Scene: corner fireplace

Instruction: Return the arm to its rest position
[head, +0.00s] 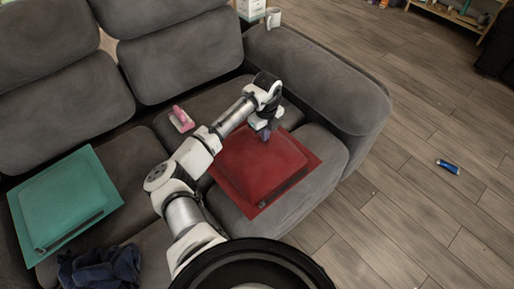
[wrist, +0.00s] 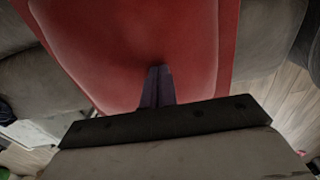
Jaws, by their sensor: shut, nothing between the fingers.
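My arm reaches forward over the grey sofa (head: 185,95) in the head view. My gripper (head: 266,136) hangs over the red cushion (head: 262,165) on the right seat, with its fingers pointing down at it. In the wrist view, the fingers of my gripper (wrist: 157,86) are together and empty, in front of the red cushion (wrist: 135,40). I cannot tell whether the fingertips touch the cushion.
A teal cushion (head: 65,205) and a dark blue cloth (head: 100,268) lie on the left seat. A pink object (head: 181,119) lies left of my arm. A white mug (head: 273,17) stands on the sofa's arm. A blue can (head: 447,166) lies on the open wooden floor.

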